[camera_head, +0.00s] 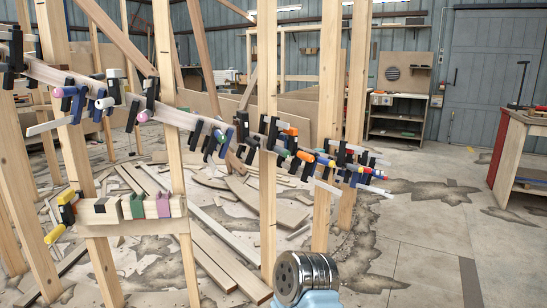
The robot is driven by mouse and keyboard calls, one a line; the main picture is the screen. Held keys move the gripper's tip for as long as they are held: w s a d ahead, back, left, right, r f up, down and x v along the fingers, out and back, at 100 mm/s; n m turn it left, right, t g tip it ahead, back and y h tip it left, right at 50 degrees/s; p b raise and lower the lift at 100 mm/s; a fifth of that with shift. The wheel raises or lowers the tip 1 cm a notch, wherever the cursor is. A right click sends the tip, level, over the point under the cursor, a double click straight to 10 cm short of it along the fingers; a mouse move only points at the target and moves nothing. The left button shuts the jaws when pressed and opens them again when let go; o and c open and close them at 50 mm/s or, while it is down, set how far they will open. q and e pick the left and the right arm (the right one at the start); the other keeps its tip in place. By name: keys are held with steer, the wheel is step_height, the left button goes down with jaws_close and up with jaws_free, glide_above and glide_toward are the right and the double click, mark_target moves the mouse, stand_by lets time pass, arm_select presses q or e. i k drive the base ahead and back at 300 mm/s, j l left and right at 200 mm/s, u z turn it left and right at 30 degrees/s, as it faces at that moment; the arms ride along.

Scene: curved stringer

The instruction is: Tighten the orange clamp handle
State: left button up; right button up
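A curved wooden stringer (62,78) runs from the upper left down to the middle right, with many clamps along it. A clamp with a short orange handle (291,131) sits on its middle right part, beside a wooden post. The black body of this clamp (271,132) is partly crowded by other clamps. Another orange-tipped handle (305,156) shows just below it among dark clamps. From here I cannot tell how tight either clamp is. No gripper fingers show in the head view, and nothing is touching the orange handles.
Upright posts (267,220) stand close around the stringer. Loose planks litter the left floor. The right floor is mostly open before a workbench (513,150).

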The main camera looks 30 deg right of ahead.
mark_target(309, 157)
steer(key=i+l+u, duration=0.1)
steer(key=l+u, duration=0.25)
steer(key=l, duration=0.4)
steer(key=l+u, duration=0.4)
steer(key=l, duration=0.35)
